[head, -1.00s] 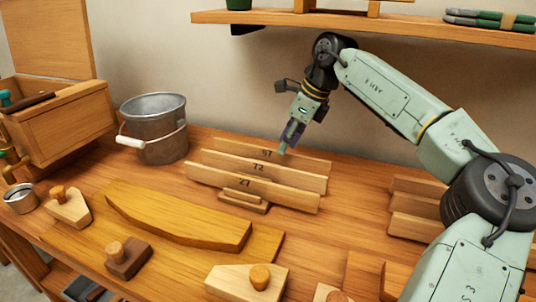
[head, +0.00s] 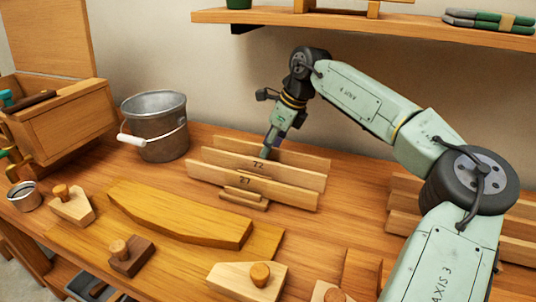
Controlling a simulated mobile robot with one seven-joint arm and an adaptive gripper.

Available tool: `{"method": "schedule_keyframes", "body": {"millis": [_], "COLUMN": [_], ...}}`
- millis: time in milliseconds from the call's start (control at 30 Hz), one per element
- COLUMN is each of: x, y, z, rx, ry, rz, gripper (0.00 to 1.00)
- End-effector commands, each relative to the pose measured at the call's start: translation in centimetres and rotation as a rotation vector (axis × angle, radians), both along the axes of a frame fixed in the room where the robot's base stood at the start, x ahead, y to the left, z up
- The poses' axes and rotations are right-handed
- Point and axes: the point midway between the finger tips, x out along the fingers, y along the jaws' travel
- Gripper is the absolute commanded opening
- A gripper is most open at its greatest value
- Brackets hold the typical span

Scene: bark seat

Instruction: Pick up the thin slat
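Three wooden slats stand on edge, one behind another, in a small wooden rack (head: 246,203) on the workbench. The front slat (head: 285,194) is marked 27 and the middle slat (head: 300,176) is marked 72. The back slat (head: 306,158) has its number hidden behind my gripper. I cannot tell from this view which slat is thinnest. My gripper (head: 267,152) points down at the back slat, its tips at about the top edge. Whether the fingers touch or straddle it, and whether they are open, is too small to tell.
A metal bucket (head: 155,125) stands left of the rack. A curved yellow board (head: 180,217) and several knobbed wooden blocks lie in front. More boards (head: 404,207) stand at the right, partly behind my arm. A shelf (head: 390,25) runs above along the wall.

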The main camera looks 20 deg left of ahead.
Motion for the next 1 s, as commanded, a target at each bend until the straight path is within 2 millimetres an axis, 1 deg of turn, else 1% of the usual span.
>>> {"method": "schedule_keyframes", "body": {"millis": [67,533,1000], "x": [0.00,-0.01,0.00], "y": [0.00,-0.01,0.00], "z": [-0.12,-0.11,-0.07], "rx": [0.000,0.000,0.001], "ry": [0.000,0.000,0.000], "rz": [0.000,0.000,0.000], "gripper": [0.32,0.01,0.00]}}
